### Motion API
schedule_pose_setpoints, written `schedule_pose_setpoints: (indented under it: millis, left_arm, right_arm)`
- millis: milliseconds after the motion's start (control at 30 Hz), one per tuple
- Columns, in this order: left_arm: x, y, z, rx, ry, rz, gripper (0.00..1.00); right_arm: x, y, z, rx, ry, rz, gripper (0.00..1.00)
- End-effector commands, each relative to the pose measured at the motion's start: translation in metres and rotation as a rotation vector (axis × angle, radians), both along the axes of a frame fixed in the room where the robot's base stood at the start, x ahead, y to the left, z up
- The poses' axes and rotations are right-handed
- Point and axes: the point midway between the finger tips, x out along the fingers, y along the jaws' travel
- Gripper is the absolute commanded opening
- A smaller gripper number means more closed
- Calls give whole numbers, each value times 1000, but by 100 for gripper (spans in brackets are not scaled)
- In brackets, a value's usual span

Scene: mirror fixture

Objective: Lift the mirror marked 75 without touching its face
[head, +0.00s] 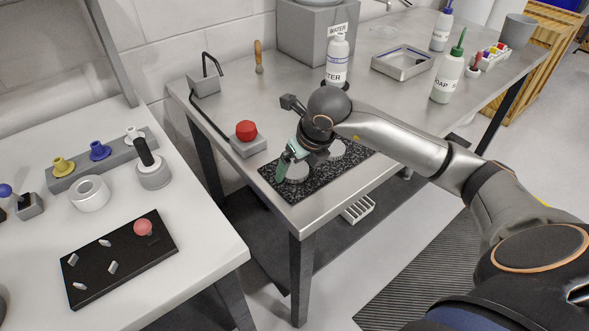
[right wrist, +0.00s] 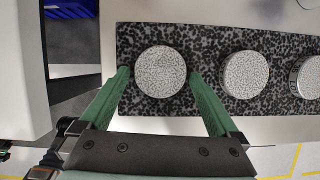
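Three round, grey, speckled discs lie on a black-and-white speckled mat (right wrist: 207,102), which also shows in the head view (head: 318,184). In the right wrist view they are a left disc (right wrist: 161,71), a middle disc (right wrist: 246,75) and a right disc (right wrist: 308,78) cut by the frame edge. I cannot read a 75 on any. My right gripper (right wrist: 159,73) is open, its green fingers on either side of the left disc with narrow gaps showing. In the head view the right gripper (head: 285,164) is low over the mat, partly hiding the discs. My left gripper is out of view.
A red button box (head: 247,137) stands close left of the mat. A water bottle (head: 337,60), soap bottle (head: 448,76) and metal tray (head: 402,63) stand farther back. A white table (head: 190,245) with fixtures is at left, across a gap.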

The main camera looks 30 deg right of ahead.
Motion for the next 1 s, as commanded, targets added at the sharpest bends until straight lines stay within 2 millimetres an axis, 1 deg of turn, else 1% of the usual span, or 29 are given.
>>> schedule_pose_setpoints:
  millis: [33, 67, 667, 900, 1000]
  left_arm:
    - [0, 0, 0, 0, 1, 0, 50]
    - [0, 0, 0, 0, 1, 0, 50]
    - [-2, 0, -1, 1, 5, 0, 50]
    - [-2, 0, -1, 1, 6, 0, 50]
    - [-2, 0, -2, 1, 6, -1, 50]
  right_arm:
    - [0, 0, 0, 0, 0, 0, 90]
    - [0, 0, 0, 0, 0, 0, 86]
    - [0, 0, 1, 0, -1, 0, 19]
    - [0, 0, 2, 0, -3, -1, 18]
    - [1, 0, 5, 0, -5, -1, 18]
